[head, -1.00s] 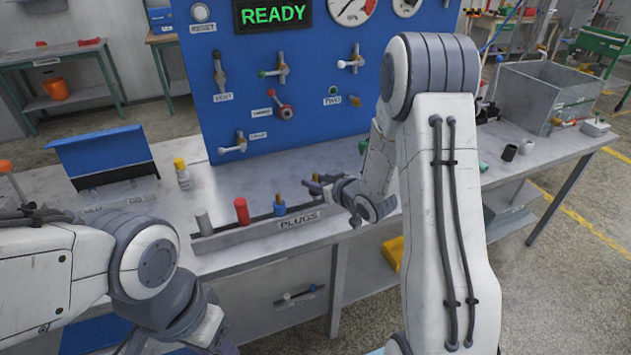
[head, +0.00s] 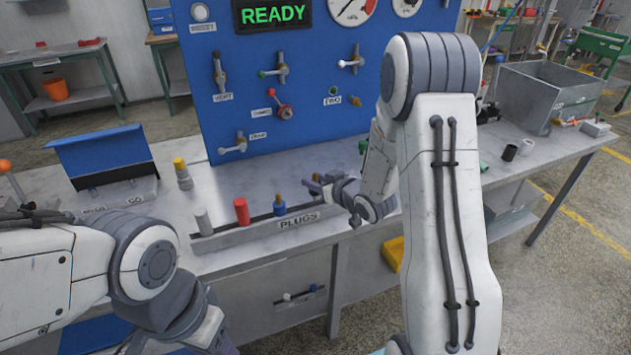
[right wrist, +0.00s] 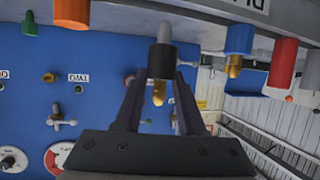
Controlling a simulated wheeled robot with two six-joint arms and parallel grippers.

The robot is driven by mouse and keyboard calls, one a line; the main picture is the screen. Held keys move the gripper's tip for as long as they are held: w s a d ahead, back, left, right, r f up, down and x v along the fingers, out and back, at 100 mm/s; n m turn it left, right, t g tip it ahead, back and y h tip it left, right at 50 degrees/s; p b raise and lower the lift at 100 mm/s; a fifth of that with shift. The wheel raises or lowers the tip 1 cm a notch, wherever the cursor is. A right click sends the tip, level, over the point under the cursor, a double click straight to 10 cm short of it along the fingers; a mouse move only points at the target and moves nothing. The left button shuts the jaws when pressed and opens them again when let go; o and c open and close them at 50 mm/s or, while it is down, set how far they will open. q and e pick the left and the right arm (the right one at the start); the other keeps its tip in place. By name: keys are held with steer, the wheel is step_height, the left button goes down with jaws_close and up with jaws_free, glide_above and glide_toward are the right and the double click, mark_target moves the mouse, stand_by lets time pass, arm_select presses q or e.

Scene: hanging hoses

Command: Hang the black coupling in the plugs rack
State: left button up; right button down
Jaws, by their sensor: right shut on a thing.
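The black coupling (right wrist: 160,61) shows in the right wrist view, with a brass tip on one end and a grey tapered piece at the other. My right gripper (right wrist: 158,76) is shut on its black body. In the head view my right gripper (head: 320,185) is small, just above the right part of the plugs rack (head: 297,222). That rack is a long grey bar with a PLUGS label. I cannot tell whether the grey end touches the rack. My left arm is at the lower left, its gripper fingers below the picture's edge.
The rack holds a grey plug (head: 203,222), a red plug (head: 241,211) and a blue plug (head: 280,205). Orange (right wrist: 72,12) and green (right wrist: 30,22) pieces show in the right wrist view. A blue valve panel (head: 300,100) stands behind. A yellow-topped bottle (head: 182,174) stands left.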

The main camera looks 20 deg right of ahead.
steer(key=shift+f+b, duration=1.7)
steer(key=shift+f, duration=0.2)
steer(key=shift+c, duration=2.1)
jaws_free()
steer(key=shift+r, duration=0.1)
steer(key=b+v, duration=0.6)
steer(key=v, duration=0.4)
steer(key=shift+s, duration=0.25)
